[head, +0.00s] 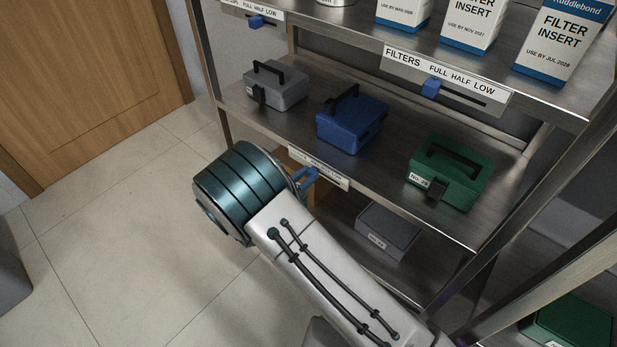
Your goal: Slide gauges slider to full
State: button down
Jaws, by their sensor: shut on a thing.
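The label strip (331,175) on the front edge of the middle shelf is partly covered by my arm, and its words are too small to read surely. A blue piece (309,175), which looks like the gauges slider, shows at the strip's left part. My gripper (304,180) is at this piece and shut on it. The wrist hides most of the fingers, so the exact contact and the track are not clear.
Grey (275,87), blue (352,122) and green (449,173) toolboxes stand on the middle shelf. Above is the filters strip (470,91) with its own blue slider (431,88). A grey box (388,232) sits below.

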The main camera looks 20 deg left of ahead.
jog(key=c, duration=1.3)
grip_release()
jog(key=shift+a, duration=0.35)
jog(key=shift+d, duration=0.1)
jog(key=shift+w, duration=0.1)
jog(key=p+v, duration=0.3)
jog(key=v, duration=1.1)
jog(key=shift+p, duration=0.35)
jog(key=shift+d, duration=0.1)
